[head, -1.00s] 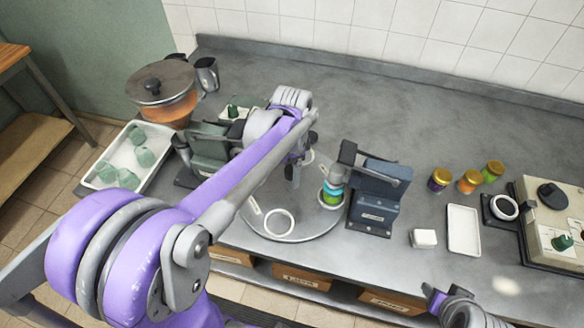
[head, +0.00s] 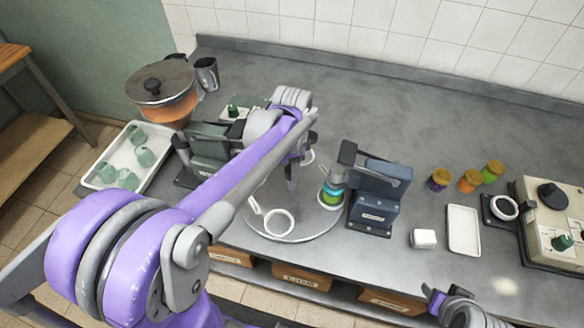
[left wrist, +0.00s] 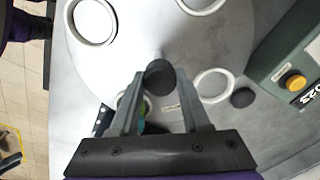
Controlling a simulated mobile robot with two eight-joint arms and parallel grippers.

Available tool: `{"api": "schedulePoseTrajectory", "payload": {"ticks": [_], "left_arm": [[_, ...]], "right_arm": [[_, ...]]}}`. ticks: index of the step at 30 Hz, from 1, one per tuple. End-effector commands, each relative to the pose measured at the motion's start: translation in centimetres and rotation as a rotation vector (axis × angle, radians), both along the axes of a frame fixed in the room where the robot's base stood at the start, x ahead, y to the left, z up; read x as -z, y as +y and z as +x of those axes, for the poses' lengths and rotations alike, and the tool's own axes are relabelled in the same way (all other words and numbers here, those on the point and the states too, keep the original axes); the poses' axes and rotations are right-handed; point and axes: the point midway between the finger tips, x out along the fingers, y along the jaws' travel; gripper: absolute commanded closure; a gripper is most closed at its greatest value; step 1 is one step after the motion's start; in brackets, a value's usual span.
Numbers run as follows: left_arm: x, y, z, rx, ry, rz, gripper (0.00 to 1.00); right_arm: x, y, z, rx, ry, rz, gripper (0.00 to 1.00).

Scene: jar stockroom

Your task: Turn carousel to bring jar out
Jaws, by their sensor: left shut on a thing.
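The carousel (head: 305,225) is a round grey disc on the counter with white rings on it. One ring (head: 279,222) lies at its front; more rings (left wrist: 93,20) show in the left wrist view. A jar (head: 331,194) with teal and green bands stands at the disc's right edge, beside the dark blue stand. My left gripper (head: 293,178) is over the disc. In the left wrist view my left gripper (left wrist: 160,80) is shut on a black knob (left wrist: 160,76) of the carousel. My right gripper (head: 437,298) shows only partly at the lower right, its jaws unclear.
The dark blue stand (head: 376,198) is close to the disc's right side. A green device (head: 208,150) stands at its left. Several jars (head: 470,181), a white tray (head: 464,230) and a beige machine (head: 550,225) are at the right.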

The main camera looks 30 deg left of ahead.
Motion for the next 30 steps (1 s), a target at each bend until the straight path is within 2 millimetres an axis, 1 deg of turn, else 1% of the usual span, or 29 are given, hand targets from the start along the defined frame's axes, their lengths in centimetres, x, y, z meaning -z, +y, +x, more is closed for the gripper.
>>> {"api": "schedulePoseTrajectory", "payload": {"ticks": [23,30], "left_arm": [[-0.03,0.02,0.01,0.002,0.000,0.000,1.00],[-0.01,0.02,-0.01,0.036,0.001,0.001,1.00]], "right_arm": [[0.00,0.00,0.00,0.000,0.000,0.000,0.50],[0.17,0.00,-0.09,0.000,0.002,0.000,0.50]]}}
